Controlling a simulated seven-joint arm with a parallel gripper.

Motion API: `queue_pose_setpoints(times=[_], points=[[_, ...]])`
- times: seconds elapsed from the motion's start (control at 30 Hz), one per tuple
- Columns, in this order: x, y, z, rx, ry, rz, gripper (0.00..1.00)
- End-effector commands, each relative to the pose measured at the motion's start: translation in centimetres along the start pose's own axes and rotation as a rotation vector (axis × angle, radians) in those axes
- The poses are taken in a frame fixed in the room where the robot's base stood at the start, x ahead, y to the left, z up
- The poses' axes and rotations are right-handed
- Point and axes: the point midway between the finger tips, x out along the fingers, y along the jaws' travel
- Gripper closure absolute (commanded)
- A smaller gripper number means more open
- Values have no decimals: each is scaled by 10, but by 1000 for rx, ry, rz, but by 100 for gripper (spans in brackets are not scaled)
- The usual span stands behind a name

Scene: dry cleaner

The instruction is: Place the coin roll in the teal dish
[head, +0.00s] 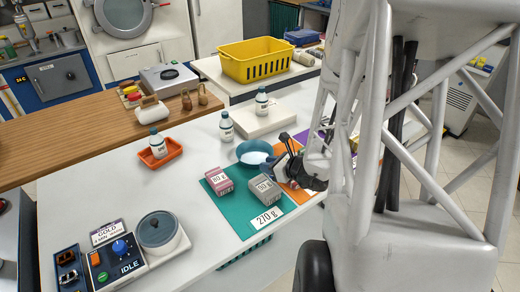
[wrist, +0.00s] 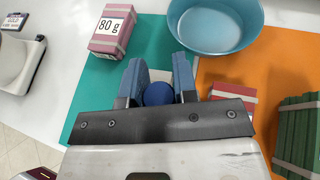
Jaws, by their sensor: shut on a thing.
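The teal dish (head: 255,152) is a round, open bowl at the back edge of the teal mat; in the wrist view the dish (wrist: 214,28) lies ahead and to the right of my fingers and looks empty. My gripper (head: 279,166) is just in front of and to the right of the dish. In the wrist view my gripper (wrist: 158,88) has blue fingers shut on a dark blue rounded thing, the coin roll (wrist: 158,94). Only its end shows; the fingers and palm hide the rest. It is outside the dish. I cannot make it out clearly in the head view.
A pink labelled box (head: 219,181) and a grey labelled box (head: 264,189) stand on the teal mat (head: 238,219). An orange mat with a green stack (wrist: 298,135) and a red-and-white block (wrist: 234,92) lies to the right. Bottles (head: 226,126) stand behind the dish.

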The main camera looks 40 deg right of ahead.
Motion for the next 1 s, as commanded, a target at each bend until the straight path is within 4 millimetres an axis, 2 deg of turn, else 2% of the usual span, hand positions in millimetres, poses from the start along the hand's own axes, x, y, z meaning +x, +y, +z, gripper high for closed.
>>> queue_pose_setpoints(times=[0.8, 1.0], points=[[81, -83, 21, 0, 0, 1, 100], [96, -98, 25, 0, 0, 0, 100]])
